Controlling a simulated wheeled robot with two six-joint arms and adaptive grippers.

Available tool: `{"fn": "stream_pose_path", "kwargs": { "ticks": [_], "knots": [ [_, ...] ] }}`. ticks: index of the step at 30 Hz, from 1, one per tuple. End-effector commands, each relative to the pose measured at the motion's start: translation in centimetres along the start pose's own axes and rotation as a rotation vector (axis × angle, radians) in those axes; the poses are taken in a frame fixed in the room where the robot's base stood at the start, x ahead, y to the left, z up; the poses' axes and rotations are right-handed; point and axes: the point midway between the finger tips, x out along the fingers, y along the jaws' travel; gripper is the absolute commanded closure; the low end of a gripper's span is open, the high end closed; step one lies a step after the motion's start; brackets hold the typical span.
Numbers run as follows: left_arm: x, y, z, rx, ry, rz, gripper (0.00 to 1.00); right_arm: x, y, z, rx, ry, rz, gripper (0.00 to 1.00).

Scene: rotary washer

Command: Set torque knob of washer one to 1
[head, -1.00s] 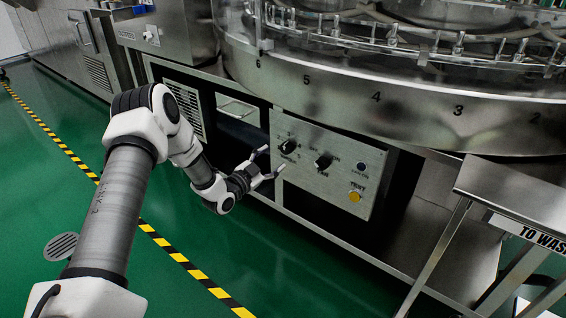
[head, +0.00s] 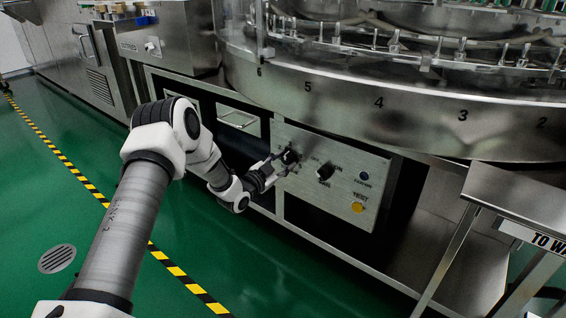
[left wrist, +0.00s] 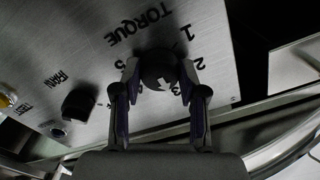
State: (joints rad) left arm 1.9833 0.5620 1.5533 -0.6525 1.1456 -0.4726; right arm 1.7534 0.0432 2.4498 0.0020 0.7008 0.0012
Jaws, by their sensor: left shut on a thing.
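The black torque knob (head: 290,157) sits at the upper left of the washer's metal control panel (head: 335,198). In the left wrist view the knob (left wrist: 159,68) is round, with a white arrow mark on its lower part, near the "3". The word TORQUE and the digits 1, 2, 3 and 5 show upside down or tilted around it. My left gripper (head: 279,159) has one finger on each side of the knob and is shut on it. Its fingers partly cover the digits. My right gripper is not in view.
A second black knob (head: 325,172), a dark button (head: 364,176) and a yellow button (head: 358,207) are on the same panel. The rotary drum (head: 400,110) overhangs above. A metal stand (head: 515,195) is at the right. Green floor (head: 200,255) is clear in front.

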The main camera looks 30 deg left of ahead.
Motion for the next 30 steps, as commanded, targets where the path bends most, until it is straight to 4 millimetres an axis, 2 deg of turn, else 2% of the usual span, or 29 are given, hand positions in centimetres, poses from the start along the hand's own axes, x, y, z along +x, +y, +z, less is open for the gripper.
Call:
{"fn": "stream_pose_path", "kwargs": {
  "ticks": [11,30],
  "knots": [
    [0.0,-0.1,-0.1,-0.129,-0.001,0.0,0.93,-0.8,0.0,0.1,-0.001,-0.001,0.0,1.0],
    [0.0,0.0,-0.1,-0.703,0.0,-0.001,0.93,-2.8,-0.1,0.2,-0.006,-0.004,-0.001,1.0]
  ]
}}
